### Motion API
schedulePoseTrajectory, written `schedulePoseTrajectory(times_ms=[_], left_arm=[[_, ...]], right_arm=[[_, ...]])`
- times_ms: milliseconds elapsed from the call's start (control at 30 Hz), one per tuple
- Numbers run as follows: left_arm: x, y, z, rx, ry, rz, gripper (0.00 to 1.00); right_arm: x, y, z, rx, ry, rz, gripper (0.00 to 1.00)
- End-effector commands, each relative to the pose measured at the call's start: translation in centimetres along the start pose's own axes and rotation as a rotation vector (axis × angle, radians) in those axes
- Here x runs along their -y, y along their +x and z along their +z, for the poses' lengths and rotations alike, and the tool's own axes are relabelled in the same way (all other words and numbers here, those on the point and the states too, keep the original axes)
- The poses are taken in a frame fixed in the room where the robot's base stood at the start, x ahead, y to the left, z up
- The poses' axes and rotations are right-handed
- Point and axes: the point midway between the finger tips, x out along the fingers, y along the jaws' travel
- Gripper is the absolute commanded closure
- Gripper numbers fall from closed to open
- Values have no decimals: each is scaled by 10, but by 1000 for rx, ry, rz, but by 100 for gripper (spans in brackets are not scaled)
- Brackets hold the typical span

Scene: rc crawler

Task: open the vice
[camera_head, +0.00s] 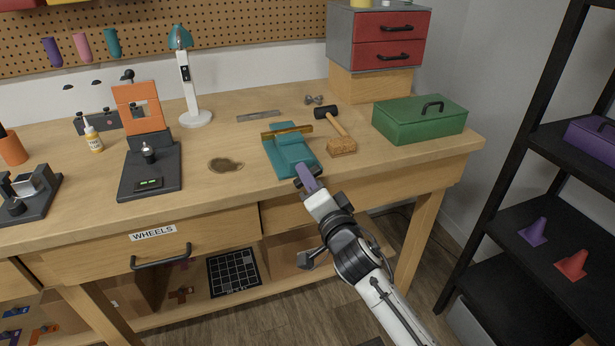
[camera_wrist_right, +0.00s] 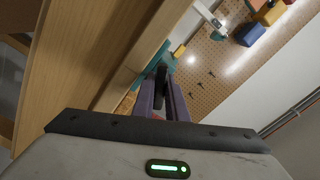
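The teal vice (camera_head: 290,155) sits on the workbench near its front edge, with a brass-coloured strip across its back part. It shows only in part in the right wrist view (camera_wrist_right: 150,55), beyond my fingers. My right gripper (camera_head: 306,178) reaches up from the lower right to the front end of the vice. Its two purple fingers stand a little apart in the right wrist view (camera_wrist_right: 161,95), with a dark bar-like part, likely the vice handle (camera_wrist_right: 160,76), in line with the gap. I cannot tell whether they press on it. My left gripper is not in view.
A mallet (camera_head: 340,142) and a green toolbox (camera_head: 420,120) stand right of the vice. A lamp (camera_head: 187,85) and an orange-and-black device (camera_head: 148,150) stand to the left. A dark stain (camera_head: 225,165) marks the mostly clear bench top left of the vice.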

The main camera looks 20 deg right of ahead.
Motion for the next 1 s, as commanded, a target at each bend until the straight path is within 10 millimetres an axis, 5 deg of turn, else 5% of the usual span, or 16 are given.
schedulePoseTrajectory(times_ms=[467, 1000], left_arm=[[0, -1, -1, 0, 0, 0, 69], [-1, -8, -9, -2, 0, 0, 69]], right_arm=[[0, 0, 0, 0, -87, 0, 100], [0, 0, -1, 0, -554, 2, 100]])
